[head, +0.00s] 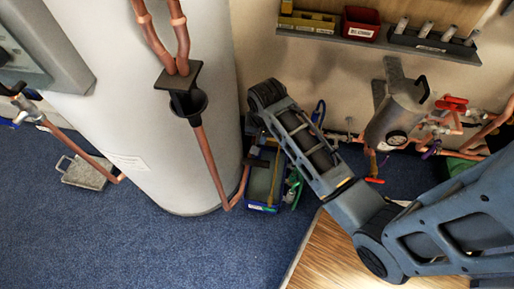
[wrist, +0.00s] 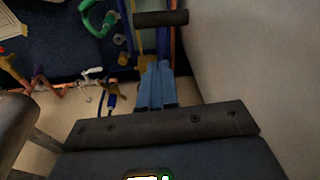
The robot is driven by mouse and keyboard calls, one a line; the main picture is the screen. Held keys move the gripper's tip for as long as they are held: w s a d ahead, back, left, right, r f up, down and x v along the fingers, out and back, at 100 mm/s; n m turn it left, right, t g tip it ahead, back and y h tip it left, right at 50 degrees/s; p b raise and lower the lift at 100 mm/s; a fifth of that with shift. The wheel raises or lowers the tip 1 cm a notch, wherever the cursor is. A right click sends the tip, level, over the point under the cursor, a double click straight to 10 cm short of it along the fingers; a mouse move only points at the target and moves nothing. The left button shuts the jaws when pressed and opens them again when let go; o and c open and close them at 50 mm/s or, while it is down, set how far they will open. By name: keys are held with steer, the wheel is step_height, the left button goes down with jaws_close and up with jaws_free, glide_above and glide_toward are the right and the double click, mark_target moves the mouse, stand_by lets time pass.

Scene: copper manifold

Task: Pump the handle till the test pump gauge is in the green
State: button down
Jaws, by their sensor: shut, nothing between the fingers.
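The test pump (head: 264,185) is a blue-framed box on the blue carpet at the foot of the white cylinder. My arm partly covers it in the head view. In the wrist view a dark round bar, which looks like the pump handle (wrist: 161,18), lies crosswise near the top edge, with blue parts below it. My gripper (wrist: 157,82) shows there as blue fingers, shut and empty, a little apart from the bar in the picture. I cannot tell whether they touch. The test pump's gauge cannot be made out.
The tall white cylinder (head: 160,130) stands close left of the pump. A grey vessel with a dial (head: 397,139) and red-handled valves (head: 452,103) are on the wall at right. A green hose (wrist: 97,20) lies near the pump.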

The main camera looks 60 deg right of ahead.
steer(key=shift+m+g+y, duration=0.4)
steer(key=shift+m+g, duration=0.2)
steer(key=shift+m, duration=0.1)
steer(key=r, duration=0.1)
steer(key=w+d+r, duration=0.1)
steer(key=w+r, duration=0.1)
steer(key=shift+d+r+p, duration=0.15)
steer(key=shift+d+p, duration=0.2)
steer(key=shift+d, duration=0.05)
steer(key=b, duration=0.3)
glide_above(257, 159)
steer(key=d, duration=0.3)
steer(key=f, duration=0.6)
steer(key=w+f, duration=0.1)
steer(key=f, duration=0.3)
steer(key=shift+a, duration=0.25)
steer(key=shift+s+a+f, duration=0.15)
steer(key=shift+a+f, duration=0.15)
steer(key=shift+f, duration=0.2)
steer(key=shift+s+a+f, duration=0.15)
steer(key=shift+a+f, duration=0.15)
steer(key=shift+f, duration=0.2)
steer(key=shift+s+a+f, duration=0.1)
steer(key=shift+a+f, duration=0.35)
steer(key=shift+f, duration=0.25)
